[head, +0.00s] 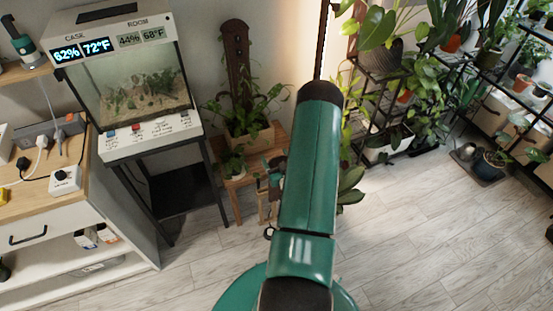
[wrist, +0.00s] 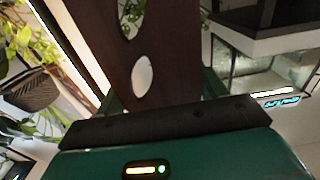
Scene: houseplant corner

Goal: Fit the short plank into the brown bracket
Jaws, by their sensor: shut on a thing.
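In the wrist view the short plank (wrist: 168,58) is a dark brown board with oval holes. It fills the upper middle and runs down to my gripper (wrist: 158,98), whose green fingers show on both sides of it. My gripper is shut on the plank; the far end is cut off by the picture edge. In the head view my green arm hides most of the gripper and the plank. A tall dark brown upright (head: 238,78) with a rounded top stands at the planter, left of my arm. I cannot tell whether it is the brown bracket or make out any socket.
A leafy planter (head: 250,134) stands on a wooden stool (head: 232,184). A terrarium (head: 135,95) on a black stand is to the left, beside a wooden-topped cabinet (head: 85,195). Plant shelves (head: 378,90) fill the right back. The floor (head: 440,235) at right is clear.

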